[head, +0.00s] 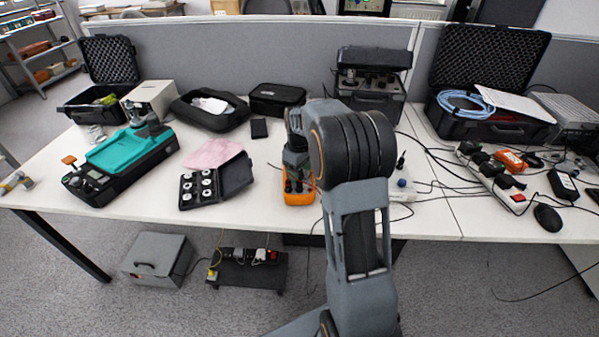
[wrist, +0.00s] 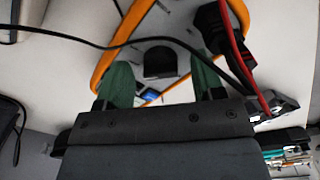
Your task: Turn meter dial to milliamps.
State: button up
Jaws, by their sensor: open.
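The meter (head: 298,199) has an orange rim and lies on the white table, partly hidden behind my arm in the head view. In the wrist view the meter's orange edge (wrist: 104,72) frames a grey face. Its dark dial (wrist: 160,62) is near the middle of that face. My gripper (wrist: 159,74) is open, with one green finger on each side of the dial. I see gaps between the fingers and the dial; I cannot tell their depth. The dial's markings are not legible. In the head view my gripper (head: 297,180) is small, above the meter.
Black and red leads (wrist: 234,50) plug in at the meter's right side, and a black cable (wrist: 75,40) crosses the wrist view. An open black case with weights (head: 207,187) stands left of the meter. A power strip (head: 492,178) and cables lie to the right.

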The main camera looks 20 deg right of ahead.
jog(key=shift+f, duration=0.2)
jog(key=shift+c, duration=0.3)
jog(key=c, duration=0.8)
jog(key=shift+c, duration=0.2)
jog(key=m+p, duration=0.2)
jog(key=m, duration=0.1)
jog(key=shift+r, duration=0.1)
jog(key=shift+a+m+p, duration=0.15)
jog(key=shift+m+p, duration=0.6)
jog(key=shift+m, duration=1.65)
